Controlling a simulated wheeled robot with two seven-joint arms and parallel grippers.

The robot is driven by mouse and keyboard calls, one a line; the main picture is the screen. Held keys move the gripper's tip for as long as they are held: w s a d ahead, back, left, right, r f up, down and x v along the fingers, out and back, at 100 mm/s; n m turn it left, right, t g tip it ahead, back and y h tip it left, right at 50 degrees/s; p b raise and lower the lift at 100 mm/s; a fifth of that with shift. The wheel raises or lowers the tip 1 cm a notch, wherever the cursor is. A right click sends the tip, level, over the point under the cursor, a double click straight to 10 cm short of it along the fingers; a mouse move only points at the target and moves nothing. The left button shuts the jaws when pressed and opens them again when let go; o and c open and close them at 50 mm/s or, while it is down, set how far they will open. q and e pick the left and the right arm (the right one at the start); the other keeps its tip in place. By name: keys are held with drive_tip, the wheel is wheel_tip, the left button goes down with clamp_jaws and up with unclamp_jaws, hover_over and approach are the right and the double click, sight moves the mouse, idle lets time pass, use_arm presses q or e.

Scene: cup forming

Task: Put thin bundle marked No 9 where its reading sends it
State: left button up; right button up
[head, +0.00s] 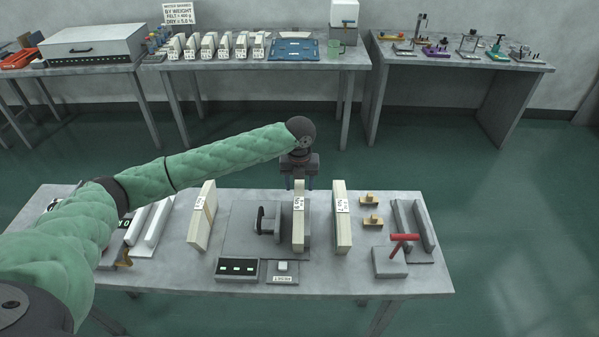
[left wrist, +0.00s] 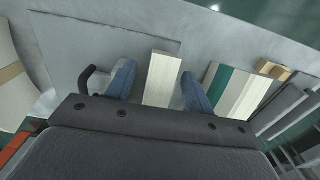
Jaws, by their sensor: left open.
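Three upright pale bundles with white labels stand on the near table: a left one (head: 201,217), a thin middle one (head: 299,228) and a right one (head: 343,228). The labels are too small to read, so I cannot tell which is No 9. The middle one stands on a grey plate (head: 234,240) beside a black handle (head: 265,222). My left gripper (head: 299,186) is open at the top of the middle bundle. In the left wrist view its blue fingers (left wrist: 158,88) are on either side of that bundle (left wrist: 162,78), with gaps showing. My right gripper is out of view.
A box with green displays (head: 238,269) and a small button box (head: 282,271) sit in front. A red-handled tool (head: 403,238), wooden blocks (head: 371,222) and grey rails (head: 424,225) are at right. The back table holds several bundles (head: 208,46), a blue tray (head: 294,50) and a sign (head: 180,14).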

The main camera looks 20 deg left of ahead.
use_arm(q)
drive_tip(key=shift+f, duration=0.95)
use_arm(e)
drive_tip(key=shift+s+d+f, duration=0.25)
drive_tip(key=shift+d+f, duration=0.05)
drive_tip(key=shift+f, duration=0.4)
use_arm(q)
clamp_jaws()
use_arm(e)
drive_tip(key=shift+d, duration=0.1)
use_arm(q)
drive_tip(key=shift+r+p, duration=0.1)
drive_tip(key=shift+p, duration=0.2)
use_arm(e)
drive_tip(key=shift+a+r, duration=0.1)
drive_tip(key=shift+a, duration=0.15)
